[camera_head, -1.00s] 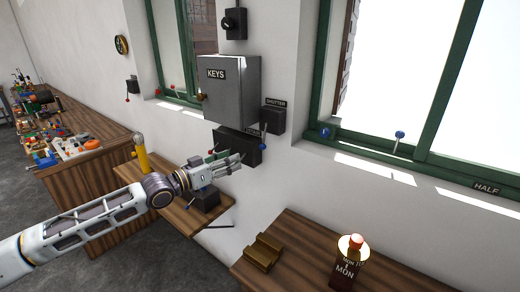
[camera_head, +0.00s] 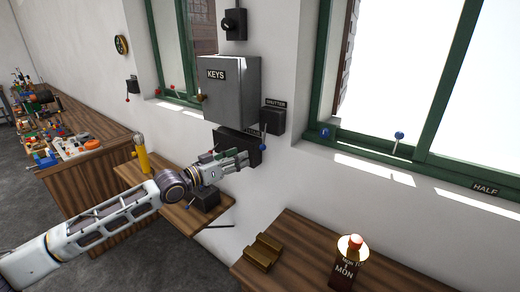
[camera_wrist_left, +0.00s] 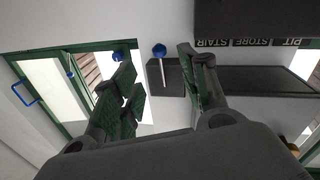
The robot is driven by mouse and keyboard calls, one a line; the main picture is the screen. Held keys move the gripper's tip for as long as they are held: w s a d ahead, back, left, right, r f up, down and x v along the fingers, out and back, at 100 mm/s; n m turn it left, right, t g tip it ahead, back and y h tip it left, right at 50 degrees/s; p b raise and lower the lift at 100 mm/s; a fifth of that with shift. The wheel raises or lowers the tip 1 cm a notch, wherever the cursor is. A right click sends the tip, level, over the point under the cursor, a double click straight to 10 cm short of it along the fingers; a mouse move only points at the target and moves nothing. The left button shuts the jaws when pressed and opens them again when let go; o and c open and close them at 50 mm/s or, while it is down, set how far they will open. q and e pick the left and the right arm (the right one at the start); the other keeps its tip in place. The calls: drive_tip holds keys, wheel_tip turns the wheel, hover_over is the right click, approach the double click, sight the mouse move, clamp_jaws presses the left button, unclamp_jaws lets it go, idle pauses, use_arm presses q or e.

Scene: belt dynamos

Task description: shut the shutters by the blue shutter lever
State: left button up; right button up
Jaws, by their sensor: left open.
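The blue shutter lever (camera_head: 264,119) has a blue ball on a thin rod and hangs on the dark box labelled SHUTTER (camera_head: 274,119), on the wall right of the key cabinet. My left gripper (camera_head: 246,158) is open and empty, below and left of the lever in the head view. In the left wrist view the lever's blue ball (camera_wrist_left: 159,50) and pale rod show in the gap between the two open fingers (camera_wrist_left: 163,82), apart from both and farther off. My right gripper is in neither view.
The grey KEYS cabinet (camera_head: 230,92) juts out above the gripper, with a dark label board (camera_head: 226,141) under it. A small wooden shelf (camera_head: 183,218) lies below the arm. Other blue knobs (camera_head: 399,135) sit at the green window frame. A bottle (camera_head: 347,265) stands on the right bench.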

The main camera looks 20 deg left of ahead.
use_arm(q)
drive_tip(key=shift+p+x, duration=1.05)
drive_tip(key=shift+x, duration=4.2)
drive_tip(key=shift+s, duration=0.1)
clamp_jaws()
